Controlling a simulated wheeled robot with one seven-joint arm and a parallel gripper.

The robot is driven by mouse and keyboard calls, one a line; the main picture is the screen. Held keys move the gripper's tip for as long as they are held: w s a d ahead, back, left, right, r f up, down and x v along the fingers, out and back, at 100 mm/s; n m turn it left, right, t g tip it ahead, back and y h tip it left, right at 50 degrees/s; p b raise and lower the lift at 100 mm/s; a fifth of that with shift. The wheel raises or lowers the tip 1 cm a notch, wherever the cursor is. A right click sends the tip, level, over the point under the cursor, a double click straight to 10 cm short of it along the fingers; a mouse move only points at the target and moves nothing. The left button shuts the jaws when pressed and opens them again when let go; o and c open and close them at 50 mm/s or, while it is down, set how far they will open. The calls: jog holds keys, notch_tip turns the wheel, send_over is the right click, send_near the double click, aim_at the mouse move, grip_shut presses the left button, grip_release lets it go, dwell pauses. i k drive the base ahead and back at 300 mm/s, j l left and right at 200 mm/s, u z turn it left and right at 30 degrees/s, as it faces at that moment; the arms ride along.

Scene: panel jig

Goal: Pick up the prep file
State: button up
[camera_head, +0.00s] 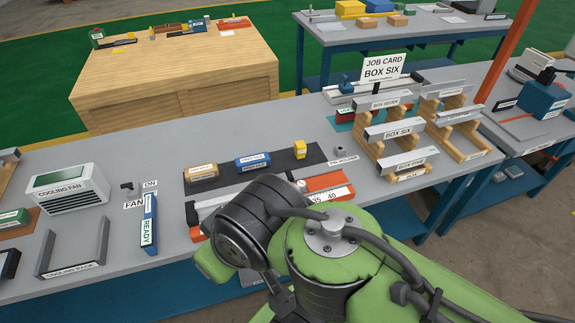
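One is blue with a white label (252,162) that seems to end in "FILE". The other is brown-orange with a white label (202,172), to its left; its print is too small to read surely. I cannot tell for certain which is the prep file. My green arm with its black joint rises from the bottom of the picture, in front of the mat's near side. My gripper is not visible.
A yellow block (299,150) sits right of the blue one. An orange ruler fixture (325,188) lies nearer, partly behind my arm. A cooling fan (68,188) and a blue READY holder (149,222) stand left. Labelled box racks (392,133) stand right, beside a job card (381,68).

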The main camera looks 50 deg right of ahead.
aim_at(252, 163)
jog(key=z, duration=1.25)
